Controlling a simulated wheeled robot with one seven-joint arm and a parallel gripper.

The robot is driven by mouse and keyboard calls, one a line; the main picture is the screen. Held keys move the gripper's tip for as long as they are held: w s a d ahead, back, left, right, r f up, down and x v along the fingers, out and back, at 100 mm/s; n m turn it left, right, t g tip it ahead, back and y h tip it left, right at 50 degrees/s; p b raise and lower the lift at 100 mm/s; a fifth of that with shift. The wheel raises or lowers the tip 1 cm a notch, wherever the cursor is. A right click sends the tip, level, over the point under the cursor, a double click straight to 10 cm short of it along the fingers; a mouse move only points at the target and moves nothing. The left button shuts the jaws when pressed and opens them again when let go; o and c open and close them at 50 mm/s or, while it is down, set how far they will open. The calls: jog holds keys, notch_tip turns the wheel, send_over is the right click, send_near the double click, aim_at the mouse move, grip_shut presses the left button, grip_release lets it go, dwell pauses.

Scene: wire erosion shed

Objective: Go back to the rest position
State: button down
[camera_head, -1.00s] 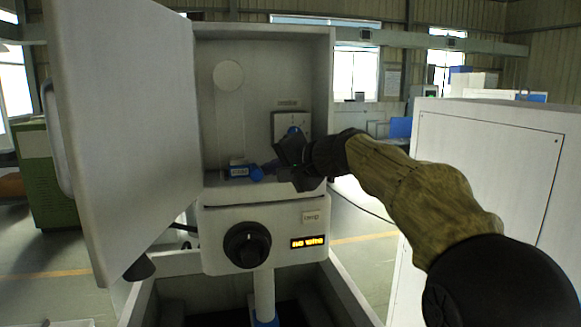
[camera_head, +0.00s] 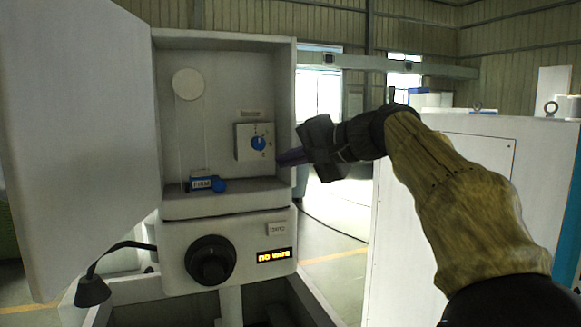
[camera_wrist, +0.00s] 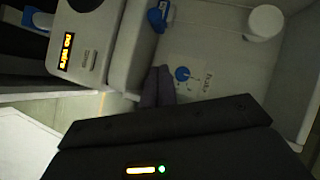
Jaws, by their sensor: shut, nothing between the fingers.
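My gripper (camera_head: 284,159) is shut and empty, at the right edge of the open white cabinet (camera_head: 225,75). Its dark fingers also show in the wrist view (camera_wrist: 158,80), pointing toward the cabinet's inside. A square plate with a blue knob (camera_head: 258,143) is on the cabinet's back wall, just left of my fingertips and visibly apart from them in the head view. A small blue part with a label (camera_head: 205,184) sits on the cabinet floor at the left. The knob (camera_wrist: 182,74) and the blue part (camera_wrist: 158,17) also show in the wrist view.
The cabinet door (camera_head: 75,150) stands open on the left. Below the cabinet is a panel with a black dial (camera_head: 210,260) and a lit display (camera_head: 274,256) that seems to read "no wire". A white machine housing (camera_head: 470,150) stands at the right, behind my arm.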

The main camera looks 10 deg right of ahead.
jog(key=s+d+f+g+h, duration=0.1)
jog(key=f+h, duration=0.1)
jog(key=f, duration=0.8)
jog(key=s+d+f+g+h+b, duration=0.1)
jog(key=f+h, duration=0.1)
jog(key=f, duration=0.7)
jog(key=s+d+f+g+h, duration=0.1)
jog(key=f+g+h, duration=0.1)
jog(key=f, duration=0.8)
jog(key=s+d+f+n+g+h, duration=0.1)
jog(key=s+f+n+h, duration=0.1)
jog(key=s+f, duration=0.7)
jog(key=s+d+f+n+g+h+b, duration=0.1)
jog(key=s+d+f+n+g+h, duration=0.1)
jog(key=s+f, duration=0.7)
notch_tip(320, 180, down, 4)
jog(key=shift+s+r+n, duration=0.25)
jog(key=shift+s+n, duration=0.05)
jog(key=shift+n, duration=0.2)
jog(key=shift+s, duration=0.1)
